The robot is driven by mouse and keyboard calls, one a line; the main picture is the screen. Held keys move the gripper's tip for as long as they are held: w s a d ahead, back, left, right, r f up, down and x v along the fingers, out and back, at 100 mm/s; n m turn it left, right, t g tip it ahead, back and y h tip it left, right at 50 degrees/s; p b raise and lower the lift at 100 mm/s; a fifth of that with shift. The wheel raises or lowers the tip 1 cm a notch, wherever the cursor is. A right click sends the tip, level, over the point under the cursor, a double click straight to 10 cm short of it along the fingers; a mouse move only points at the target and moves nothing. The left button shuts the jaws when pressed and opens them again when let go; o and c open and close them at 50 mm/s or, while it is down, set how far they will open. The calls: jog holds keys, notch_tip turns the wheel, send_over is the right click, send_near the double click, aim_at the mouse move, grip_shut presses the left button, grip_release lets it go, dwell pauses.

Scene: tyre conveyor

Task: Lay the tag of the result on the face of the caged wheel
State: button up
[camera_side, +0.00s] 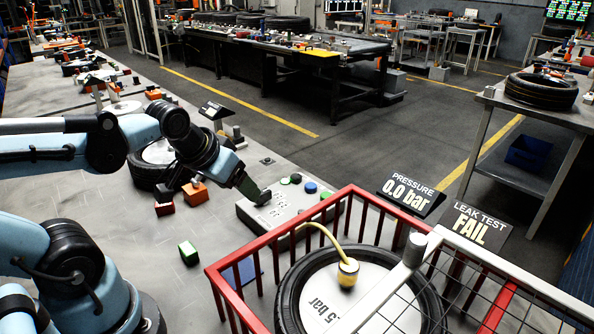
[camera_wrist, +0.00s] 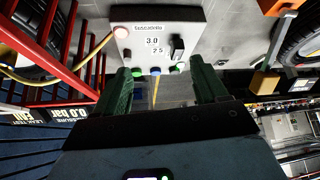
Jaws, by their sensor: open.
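The caged wheel (camera_side: 292,299) lies face up inside a red cage (camera_side: 232,297) at the bottom of the side view. Its pale face carries lettering ending in "5 bar". A yellow hose runs to a yellow fitting (camera_side: 348,271) on the wheel. The leak test sign (camera_side: 483,226) reads FAIL. A small green block (camera_side: 188,252) and a small red block (camera_side: 164,196) lie apart on the grey table; I cannot tell whether these are the tags. My gripper (camera_wrist: 160,65) is open and empty, its fingers over the near side of the grey control box (camera_wrist: 190,20).
The pressure sign (camera_side: 411,191) reads 0.0 bar. An orange block (camera_side: 195,194) sits beside the red one. The control box has several green and blue buttons along its edge. A mesh panel (camera_side: 468,296) borders the cage's right. Bare table lies around the green block.

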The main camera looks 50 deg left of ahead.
jog(key=d+m, duration=0.1)
jog(key=d, duration=0.1)
jog(key=d+m+h, duration=0.1)
jog(key=d, duration=0.2)
jog(key=shift+w+d+r+m+t, duration=0.2)
jog(key=shift+d+m+t, duration=0.05)
jog(key=shift+m+t, duration=0.15)
jog(key=shift+c, duration=1.4)
jog(key=m+g+y, duration=0.1)
jog(key=m+g, duration=0.3)
jog(key=g, duration=0.7)
send_over(165, 208)
jog(key=w, duration=0.2)
notch_tip(165, 208, down, 8)
jog(key=shift+w+a+r, duration=0.1)
jog(key=shift+w+a, duration=0.05)
jog(key=shift+x, duration=2.7)
jog(key=shift+w+a, duration=0.1)
jog(key=shift+w, duration=0.1)
grip_shut()
